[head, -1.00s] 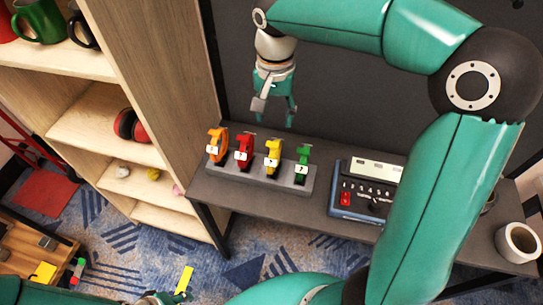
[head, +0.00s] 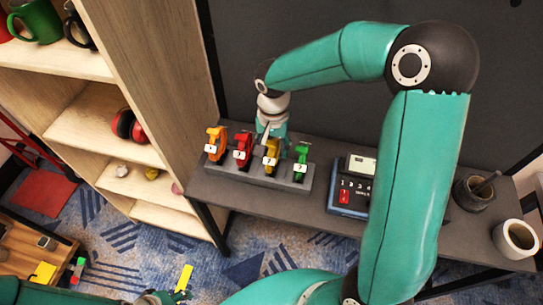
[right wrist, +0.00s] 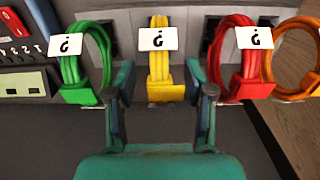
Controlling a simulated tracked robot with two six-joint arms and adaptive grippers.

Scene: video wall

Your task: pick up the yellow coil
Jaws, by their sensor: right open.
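The yellow coil (head: 271,154) stands in a grey rack (head: 245,178) on the dark table, between the red coil (head: 243,148) and the green coil (head: 301,163). An orange coil (head: 215,146) is at the rack's left end. In the right wrist view the yellow coil (right wrist: 159,62) has a white tag and lies centred ahead of the jaws. My right gripper (right wrist: 160,95) is open, one finger on each side of the yellow coil's base; contact cannot be told. In the head view my right gripper (head: 270,140) partly hides behind the coil. My left gripper (head: 165,297) is small at the bottom edge.
The red coil (right wrist: 235,60) and green coil (right wrist: 85,62) stand close outside the fingers. A blue-grey keypad device (head: 350,190) is right of the rack. A wooden shelf (head: 170,100) rises at left.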

